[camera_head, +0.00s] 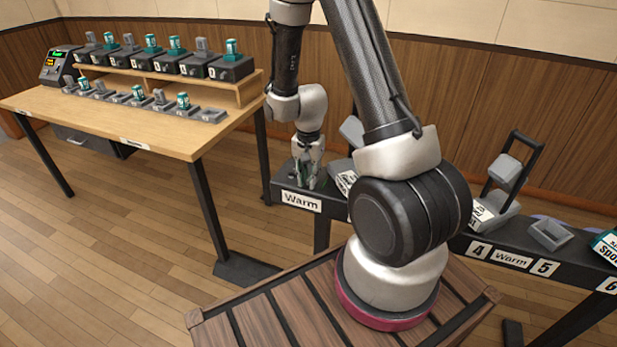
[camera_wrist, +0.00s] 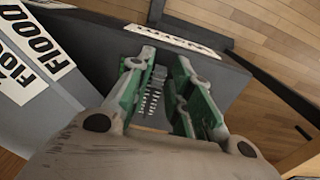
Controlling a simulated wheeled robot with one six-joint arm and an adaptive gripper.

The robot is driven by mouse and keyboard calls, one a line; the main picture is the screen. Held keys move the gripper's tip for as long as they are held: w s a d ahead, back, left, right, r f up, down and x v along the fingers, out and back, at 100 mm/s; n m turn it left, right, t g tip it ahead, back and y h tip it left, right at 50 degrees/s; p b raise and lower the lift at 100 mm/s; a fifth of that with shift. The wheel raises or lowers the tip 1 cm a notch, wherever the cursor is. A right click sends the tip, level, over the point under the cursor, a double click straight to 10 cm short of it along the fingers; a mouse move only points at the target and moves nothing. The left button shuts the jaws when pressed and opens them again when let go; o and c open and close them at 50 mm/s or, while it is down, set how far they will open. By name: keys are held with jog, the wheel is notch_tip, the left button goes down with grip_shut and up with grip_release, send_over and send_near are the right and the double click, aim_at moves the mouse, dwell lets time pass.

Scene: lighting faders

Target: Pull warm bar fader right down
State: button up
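My gripper (camera_head: 309,178) points down at the left end of a dark bar, above the white "Warm" label (camera_head: 300,201). In the wrist view, the green-padded fingers of my gripper (camera_wrist: 158,68) are spread apart with a gap between them. A row of pale scale marks (camera_wrist: 153,92) shows on the dark bar top (camera_wrist: 222,82) in that gap. I cannot make out a fader knob clearly; the fingers hide much of that spot. The label also shows in the wrist view (camera_wrist: 182,43), beyond the fingertips.
The bar continues right, with a second "Warm" label (camera_head: 513,258) and tilted grey lamp holders (camera_head: 505,170). Floor between is clear.

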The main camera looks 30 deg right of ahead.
aim_at(308, 181)
notch_tip(308, 181, up, 12)
dwell(0.4)
dwell(0.4)
